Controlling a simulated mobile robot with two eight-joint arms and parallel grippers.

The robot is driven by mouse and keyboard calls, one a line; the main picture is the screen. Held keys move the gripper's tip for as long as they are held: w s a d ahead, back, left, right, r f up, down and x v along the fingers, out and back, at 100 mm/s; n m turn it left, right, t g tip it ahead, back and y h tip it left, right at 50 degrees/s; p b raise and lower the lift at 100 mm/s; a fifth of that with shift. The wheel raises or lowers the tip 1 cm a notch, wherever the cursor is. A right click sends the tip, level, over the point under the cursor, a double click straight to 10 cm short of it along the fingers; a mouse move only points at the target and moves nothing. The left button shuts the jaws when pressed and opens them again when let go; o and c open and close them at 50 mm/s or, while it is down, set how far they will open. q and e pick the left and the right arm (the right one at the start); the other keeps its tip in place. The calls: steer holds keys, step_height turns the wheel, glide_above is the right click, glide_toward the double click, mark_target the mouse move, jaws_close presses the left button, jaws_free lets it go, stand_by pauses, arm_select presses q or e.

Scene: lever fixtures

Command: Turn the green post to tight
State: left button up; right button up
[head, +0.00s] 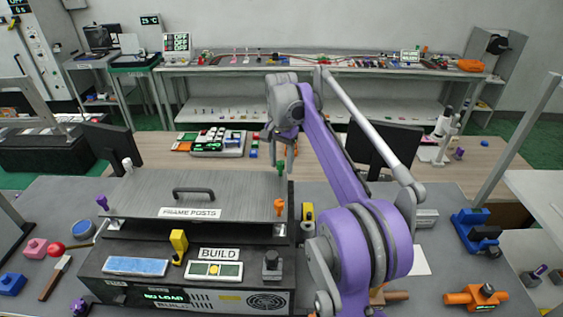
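The plate labelled FRAME POSTS (148,194) has a coloured post at each corner. The green post (281,169) stands at its back right corner. My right gripper (281,154) is over this corner, pointing down. Its two fingers look spread apart, with the green post just below or between them. I cannot tell whether a finger touches it. Which way the post is turned is too small to read. My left gripper is not in view.
An orange post (279,207) is at the front right corner, a white post (128,164) at the back left and a purple post (103,203) at the front left. A black handle (193,191) rises mid-plate. A dark monitor (376,150) stands behind my arm.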

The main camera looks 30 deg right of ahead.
stand_by(0.3)
step_height(320, 180, up, 11)
stand_by(0.5)
steer(key=shift+f, duration=0.1)
stand_by(0.4)
